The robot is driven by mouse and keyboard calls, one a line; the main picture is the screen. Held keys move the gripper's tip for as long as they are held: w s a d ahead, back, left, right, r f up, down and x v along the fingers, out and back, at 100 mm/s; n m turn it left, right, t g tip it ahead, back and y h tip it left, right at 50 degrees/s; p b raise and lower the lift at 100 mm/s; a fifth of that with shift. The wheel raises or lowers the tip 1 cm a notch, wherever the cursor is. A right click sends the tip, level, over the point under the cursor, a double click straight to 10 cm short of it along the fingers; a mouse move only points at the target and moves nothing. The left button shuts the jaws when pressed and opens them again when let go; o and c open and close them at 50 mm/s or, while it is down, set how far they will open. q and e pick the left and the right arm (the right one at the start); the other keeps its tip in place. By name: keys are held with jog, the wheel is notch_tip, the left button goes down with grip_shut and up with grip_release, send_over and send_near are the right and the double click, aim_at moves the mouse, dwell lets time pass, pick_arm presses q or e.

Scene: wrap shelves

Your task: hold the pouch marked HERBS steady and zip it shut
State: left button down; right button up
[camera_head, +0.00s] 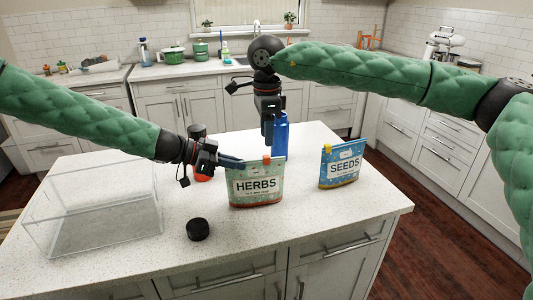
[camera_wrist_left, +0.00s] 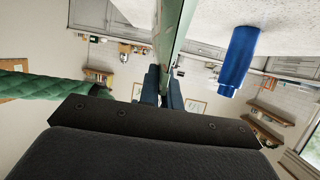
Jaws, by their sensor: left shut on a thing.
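The green HERBS pouch (camera_head: 256,186) stands upright on the island counter, with an orange zip slider (camera_head: 267,160) on its top edge, right of the middle. My left gripper (camera_head: 238,162) comes in from the left and is shut on the pouch's upper left edge. In the left wrist view the pouch (camera_wrist_left: 175,28) shows as a green strip between the fingers (camera_wrist_left: 163,88). My right gripper (camera_head: 268,138) points down above and behind the pouch's top edge, apart from the slider in the picture. Its finger gap is not clear.
A blue SEEDS pouch (camera_head: 342,163) stands to the right. A blue bottle (camera_head: 280,133) stands behind the HERBS pouch. A clear box (camera_head: 92,215) is at left, a black lid (camera_head: 198,230) in front, and a dark-topped red jar (camera_head: 203,174) behind my left gripper. The front right counter is clear.

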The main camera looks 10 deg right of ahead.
aim_at(266, 156)
notch_tip(266, 156, down, 7)
jog(key=shift+r, duration=0.15)
dwell(0.4)
jog(key=shift+a, duration=0.1)
grip_shut()
